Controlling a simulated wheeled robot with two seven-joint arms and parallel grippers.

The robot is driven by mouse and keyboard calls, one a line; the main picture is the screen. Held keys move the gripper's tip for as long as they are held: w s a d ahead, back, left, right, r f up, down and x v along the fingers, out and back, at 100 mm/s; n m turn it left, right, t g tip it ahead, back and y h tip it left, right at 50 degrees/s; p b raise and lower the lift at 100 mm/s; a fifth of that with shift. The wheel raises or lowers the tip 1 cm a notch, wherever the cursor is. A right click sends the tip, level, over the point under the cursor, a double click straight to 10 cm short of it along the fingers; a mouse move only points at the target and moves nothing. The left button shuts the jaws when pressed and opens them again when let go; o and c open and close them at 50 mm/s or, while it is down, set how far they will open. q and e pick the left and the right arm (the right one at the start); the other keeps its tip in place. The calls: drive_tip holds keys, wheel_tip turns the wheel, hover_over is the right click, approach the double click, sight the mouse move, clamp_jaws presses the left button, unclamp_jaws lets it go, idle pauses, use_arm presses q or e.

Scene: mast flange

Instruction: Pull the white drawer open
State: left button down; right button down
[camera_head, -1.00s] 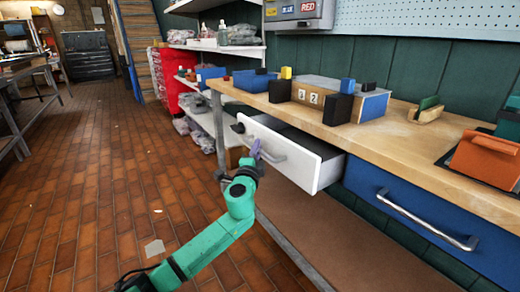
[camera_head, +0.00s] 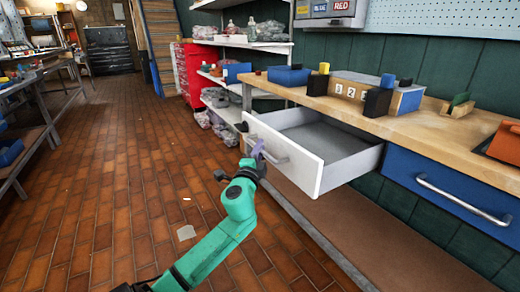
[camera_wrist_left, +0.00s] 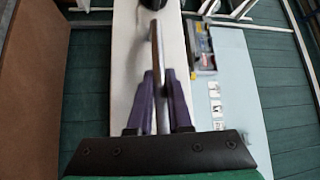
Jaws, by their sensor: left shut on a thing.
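The white drawer (camera_head: 296,168) under the wooden workbench stands well open, and its grey inside looks empty. Its bar handle (camera_head: 272,156) is on the front panel. My left gripper (camera_head: 257,149), with purple fingers on a green arm, is at the left part of the handle and shut on it. In the left wrist view the handle (camera_wrist_left: 157,70) runs between the two purple fingers (camera_wrist_left: 159,100), with the white drawer front (camera_wrist_left: 127,60) behind. My right gripper is not in view.
The wooden bench top (camera_head: 425,128) holds a numbered block set (camera_head: 350,91) and blue boxes. A blue drawer (camera_head: 440,192) with a metal handle is closed on the right. A lower brown shelf (camera_head: 370,225) lies below. The brick floor at left is mostly clear.

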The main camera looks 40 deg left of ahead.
use_arm(q)
drive_tip(key=shift+f, duration=0.1)
drive_tip(key=c, duration=0.9)
unclamp_jaws()
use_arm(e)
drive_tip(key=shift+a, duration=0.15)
use_arm(q)
drive_tip(key=shift+o, duration=0.2)
drive_tip(key=v, duration=1.4)
drive_tip(key=shift+s+d+b, duration=0.2)
drive_tip(key=shift+s+b, duration=0.05)
drive_tip(key=shift+b, duration=0.2)
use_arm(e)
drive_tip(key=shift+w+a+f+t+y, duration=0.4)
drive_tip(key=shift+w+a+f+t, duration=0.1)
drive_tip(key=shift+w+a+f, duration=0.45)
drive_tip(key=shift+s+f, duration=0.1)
